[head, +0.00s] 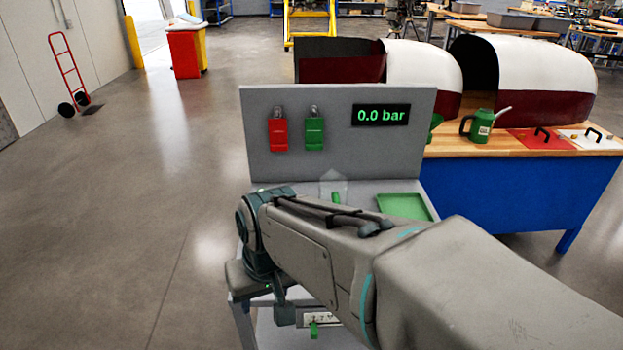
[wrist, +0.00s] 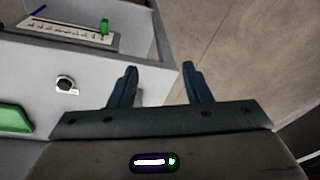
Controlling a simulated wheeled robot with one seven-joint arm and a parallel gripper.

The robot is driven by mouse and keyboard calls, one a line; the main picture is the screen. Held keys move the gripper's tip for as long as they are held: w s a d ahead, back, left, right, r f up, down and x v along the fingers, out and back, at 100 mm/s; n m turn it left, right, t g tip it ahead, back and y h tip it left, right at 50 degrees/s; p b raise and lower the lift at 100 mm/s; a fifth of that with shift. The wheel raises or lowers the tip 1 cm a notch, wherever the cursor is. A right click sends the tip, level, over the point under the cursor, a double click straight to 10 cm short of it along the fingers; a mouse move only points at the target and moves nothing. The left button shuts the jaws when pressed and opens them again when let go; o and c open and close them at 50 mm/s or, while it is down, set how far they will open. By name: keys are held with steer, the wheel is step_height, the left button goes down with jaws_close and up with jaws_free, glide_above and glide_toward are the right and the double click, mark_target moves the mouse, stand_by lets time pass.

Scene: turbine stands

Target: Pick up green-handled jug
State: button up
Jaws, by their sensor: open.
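A clear jug with a green handle (head: 335,197) stands on the ledge of the grey stand, in front of its upright panel. My arm hides its lower part in the head view. I do not make out the jug in the wrist view. My gripper (wrist: 158,72) is open, with nothing between its two dark blue fingers. It is beside the grey stand, over its edge and the floor, apart from the jug.
The grey stand (head: 340,100) carries red and green tags, a "0.0 bar" display and a green tray (head: 404,206). A workbench (head: 510,190) at right holds a green can (head: 478,127) and turbine covers.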

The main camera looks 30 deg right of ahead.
steer(key=w+d+f+m+t+y, duration=0.35)
steer(key=w+d+m+y, duration=0.45)
steer(key=m, duration=1)
steer(key=s+d+m+t+h, duration=0.1)
steer(key=d+m+t+h, duration=0.7)
steer(key=d+m, duration=1.1)
steer(key=shift+w+d+f+n+p, duration=0.2)
steer(key=shift+w+d+f+n, duration=0.6)
steer(key=shift+w, duration=1.2)
steer(key=shift+w+d+f+n+p, duration=0.2)
steer(key=shift+w+f, duration=1)
steer(key=shift+w, duration=0.85)
steer(key=shift+w+d+f+n+p, duration=0.15)
steer(key=shift+w+d+f+n, duration=0.65)
steer(key=shift+w, duration=1.2)
steer(key=shift+a+f, duration=0.2)
steer(key=shift+a, duration=0.05)
jaws_close()
